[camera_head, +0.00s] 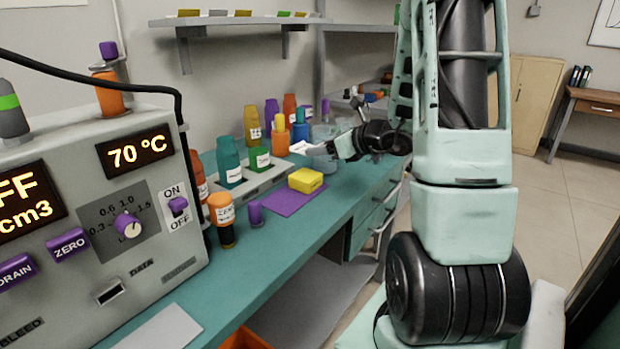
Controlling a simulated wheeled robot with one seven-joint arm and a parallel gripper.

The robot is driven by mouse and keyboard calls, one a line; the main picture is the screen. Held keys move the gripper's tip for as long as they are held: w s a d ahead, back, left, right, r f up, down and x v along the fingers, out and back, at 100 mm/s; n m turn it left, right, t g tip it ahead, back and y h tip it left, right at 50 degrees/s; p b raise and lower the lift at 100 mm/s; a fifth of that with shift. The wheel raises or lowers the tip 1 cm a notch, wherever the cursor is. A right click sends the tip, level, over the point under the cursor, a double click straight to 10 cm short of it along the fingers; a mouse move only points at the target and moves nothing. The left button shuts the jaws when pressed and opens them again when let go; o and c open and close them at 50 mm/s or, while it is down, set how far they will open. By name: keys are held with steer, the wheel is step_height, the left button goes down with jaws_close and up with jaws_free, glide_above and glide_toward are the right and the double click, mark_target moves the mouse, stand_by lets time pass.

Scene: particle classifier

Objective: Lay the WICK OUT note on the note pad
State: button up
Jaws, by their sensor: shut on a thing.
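My gripper (330,149) is over the back part of the teal bench, at the end of my arm, with its jaws pointing left. It is shut on a small white piece at its tips, which looks like the note (303,147); any lettering on it is too small to read. A purple mat (291,200) lies on the bench in front of the gripper, with a yellow block (306,180) on its far part. A blank white sheet (161,329) lies at the near end of the bench. I cannot tell which of these is the note pad.
Labelled bottles, teal (229,165), green (260,159) and orange (221,208), stand along the bench's left and back. A small purple cap (255,212) stands beside the mat. A grey machine (100,215) fills the left. The bench (259,261) is clear along its front edge.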

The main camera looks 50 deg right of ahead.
step_height(320, 180, down, 7)
steer(key=shift+f+b, duration=0.2)
steer(key=shift+b, duration=0.2)
steer(key=shift+f, duration=0.1)
steer(key=o, duration=0.9)
